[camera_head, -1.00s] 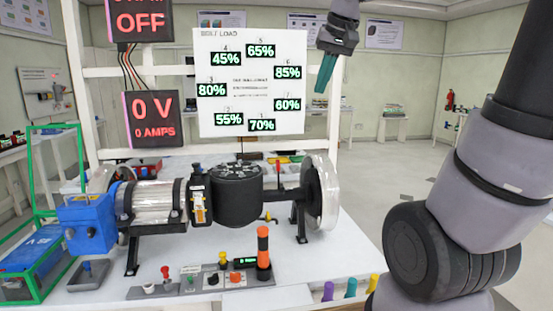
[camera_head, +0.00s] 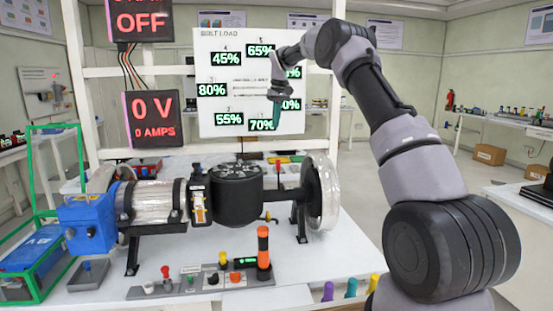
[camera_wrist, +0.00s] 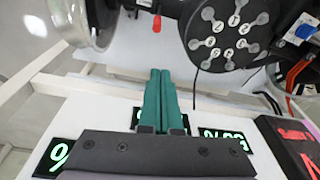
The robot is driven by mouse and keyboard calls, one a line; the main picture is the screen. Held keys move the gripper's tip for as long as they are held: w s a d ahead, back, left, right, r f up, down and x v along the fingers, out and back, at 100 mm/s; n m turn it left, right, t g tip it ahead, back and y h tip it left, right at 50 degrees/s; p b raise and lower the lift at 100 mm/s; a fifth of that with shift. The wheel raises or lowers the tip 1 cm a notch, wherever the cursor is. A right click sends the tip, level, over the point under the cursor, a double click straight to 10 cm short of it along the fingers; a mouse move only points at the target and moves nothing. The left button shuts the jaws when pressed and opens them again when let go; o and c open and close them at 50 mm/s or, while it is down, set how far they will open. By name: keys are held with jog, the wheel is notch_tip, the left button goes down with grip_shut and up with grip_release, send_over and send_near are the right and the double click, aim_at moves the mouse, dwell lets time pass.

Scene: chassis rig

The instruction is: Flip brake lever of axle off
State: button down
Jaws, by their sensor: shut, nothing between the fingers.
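The axle (camera_head: 281,196) runs between the black drum (camera_head: 237,197) and the clear-rimmed wheel (camera_head: 320,192). A small lever with a red tip (camera_head: 278,166) shows behind the axle, and a red tip also shows between wheel and drum in the wrist view (camera_wrist: 157,23). Another small lever with a yellow tip (camera_head: 267,217) is below the axle. I cannot tell which of these is the brake lever. My gripper (camera_head: 272,120) has teal fingers, shut and empty. It points down in front of the load board, above the axle and apart from it, as the wrist view (camera_wrist: 160,75) also shows.
The load board (camera_head: 221,45) stands behind my gripper. A blue vise-like block (camera_head: 88,224) is at the rig's left end. A control panel with an orange-and-black handle (camera_head: 263,248) lies at the table's front. The air above the axle is free.

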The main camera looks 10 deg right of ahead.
jog(key=w+f, duration=0.3)
jog(key=f, duration=0.3)
jog(key=shift+w+f, duration=0.25)
jog(key=shift+d, duration=0.1)
notch_tip(320, 180, down, 9)
jog(key=s, duration=0.2)
jog(key=shift+s, duration=0.35)
jog(key=shift+s+d, duration=0.1)
jog(key=shift+s, duration=0.05)
